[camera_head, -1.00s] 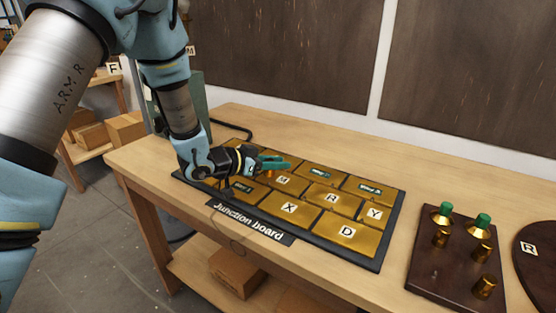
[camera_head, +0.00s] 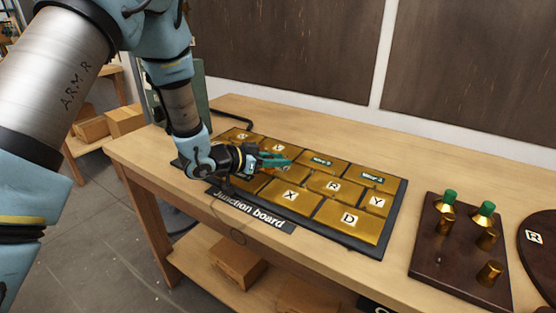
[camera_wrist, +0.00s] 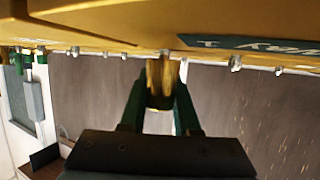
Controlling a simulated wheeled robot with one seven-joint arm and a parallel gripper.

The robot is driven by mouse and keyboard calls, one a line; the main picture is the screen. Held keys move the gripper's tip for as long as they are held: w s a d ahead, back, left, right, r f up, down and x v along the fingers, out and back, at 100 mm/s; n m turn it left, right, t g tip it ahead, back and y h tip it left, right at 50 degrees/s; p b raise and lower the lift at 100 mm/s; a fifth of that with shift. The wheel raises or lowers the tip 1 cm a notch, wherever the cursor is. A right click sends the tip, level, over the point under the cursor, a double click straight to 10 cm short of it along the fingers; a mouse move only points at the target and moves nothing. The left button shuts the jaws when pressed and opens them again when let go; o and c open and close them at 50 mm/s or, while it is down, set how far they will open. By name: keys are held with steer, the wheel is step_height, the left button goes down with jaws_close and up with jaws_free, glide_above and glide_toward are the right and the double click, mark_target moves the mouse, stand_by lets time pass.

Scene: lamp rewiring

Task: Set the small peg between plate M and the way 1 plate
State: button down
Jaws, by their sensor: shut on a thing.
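My gripper (camera_head: 282,160) has green fingers and hovers low over the left-middle part of the junction board (camera_head: 394,222). In the wrist view its fingers (camera_wrist: 160,100) are shut on a small brass peg (camera_wrist: 160,74), just beside the edge of the gold plates. The way 1 plate (camera_wrist: 285,28), with its green label, shows upside down at the upper right of the wrist view. I cannot tell whether the peg touches a plate. Plate M is hidden behind my gripper in the head view.
Plates X (camera_head: 290,195), R (camera_head: 334,186), Y (camera_head: 376,202) and D (camera_head: 349,218) lie on the board. To the right, a dark tray (camera_head: 450,270) holds brass pegs, some with green tops.

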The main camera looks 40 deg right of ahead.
steer(key=shift+a+f+b, duration=0.1)
steer(key=shift+f+b, duration=0.2)
steer(key=shift+f, duration=0.15)
